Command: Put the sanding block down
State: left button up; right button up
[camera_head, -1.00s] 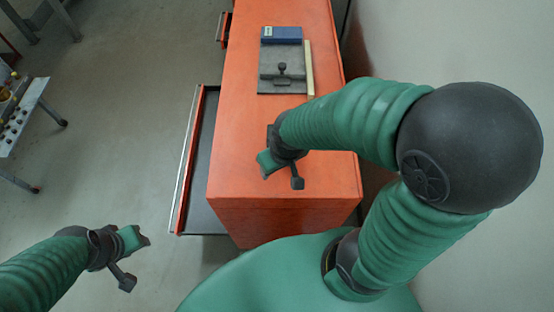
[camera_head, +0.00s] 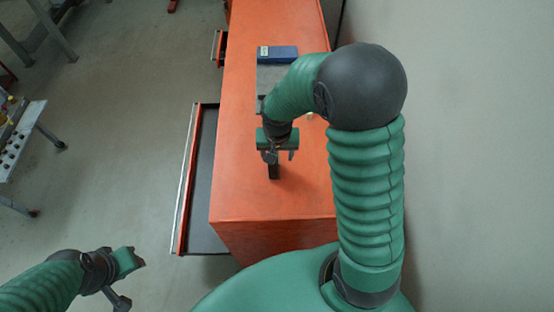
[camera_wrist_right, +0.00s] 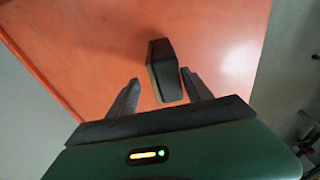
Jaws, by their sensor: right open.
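The sanding block (camera_head: 274,172) is a small dark block at the near part of the orange cabinet top (camera_head: 240,190). In the right wrist view the dark block (camera_wrist_right: 167,72) shows a tan edge along its left side and appears to rest on the orange surface. My right gripper (camera_head: 280,156) is above the block, with its fingers apart. In the right wrist view the open fingers of my right gripper (camera_wrist_right: 160,78) lie on either side of the block's near end. My left gripper (camera_head: 128,268) is at the lower left, away from the cabinet; its finger opening is unclear.
A blue box (camera_head: 278,53) and a grey plate (camera_head: 268,75) lie on the far part of the top, partly behind my right arm. An open drawer (camera_head: 200,180) sticks out on the left. A wall (camera_head: 470,150) stands on the right. The near left top is clear.

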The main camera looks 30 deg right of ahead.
jog(key=f, duration=0.1)
jog(key=a+f, duration=0.1)
jog(key=f+p, duration=0.1)
jog(key=shift+w+a+f, duration=0.15)
jog(key=shift+a+f, duration=0.1)
jog(key=shift+f, duration=0.15)
jog(key=shift+a+f, duration=0.1)
jog(key=shift+a, duration=0.15)
jog(key=shift+d+f, duration=0.1)
jog(key=shift+d, duration=0.4)
jog(key=c, duration=0.5)
jog(key=shift+d, duration=0.25)
jog(key=c, duration=0.5)
jog(key=shift+c, duration=1.1)
jog(key=shift+a, duration=0.2)
grip_shut()
pick_arm(q)
jog(key=shift+a+r, duration=0.5)
jog(key=shift+a, duration=0.4)
pick_arm(e)
jog(key=shift+a, duration=0.3)
